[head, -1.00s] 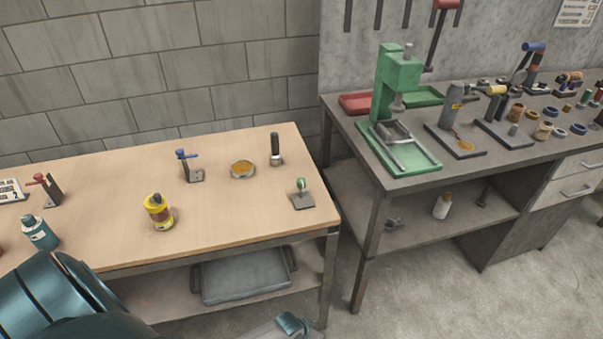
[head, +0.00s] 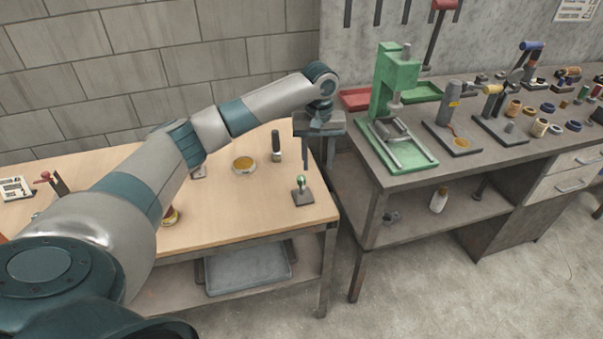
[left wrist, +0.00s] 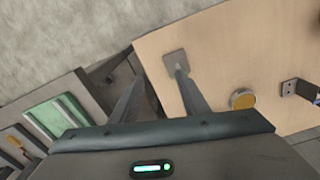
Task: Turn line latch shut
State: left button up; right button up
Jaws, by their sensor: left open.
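I cannot tell for certain which fitting is the line latch. A small grey plate with an upright post and a green-and-white knob (head: 301,183) stands at the right end of the wooden bench. Its plate (left wrist: 174,57) shows in the left wrist view, with the post partly hidden by a finger. My left gripper (head: 318,165) points down with its jaws apart and empty, above and just right of the knob, apart from it in the head view. A blue-handled lever on a bracket (left wrist: 290,88) is mostly hidden by my arm in the head view. My right gripper is out of view.
The wooden bench (head: 240,212) also carries a round amber dish (head: 245,165), a dark upright handle (head: 276,146) and a red-handled lever (head: 46,178). A darker bench (head: 350,130) with a green press (head: 390,85) stands to the right, across a narrow gap.

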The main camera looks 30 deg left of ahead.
aim_at(301, 177)
pick_arm(q)
jog(key=a+r+n, duration=0.2)
jog(key=a+r, duration=0.3)
jog(key=r, duration=0.3)
jog(key=shift+w+a+r+n, duration=0.25)
jog(key=shift+a+n, duration=0.1)
jog(key=shift+n, duration=0.05)
notch_tip(301, 177, down, 17)
jog(key=p, duration=0.4)
jog(key=shift+f, duration=0.2)
grip_shut()
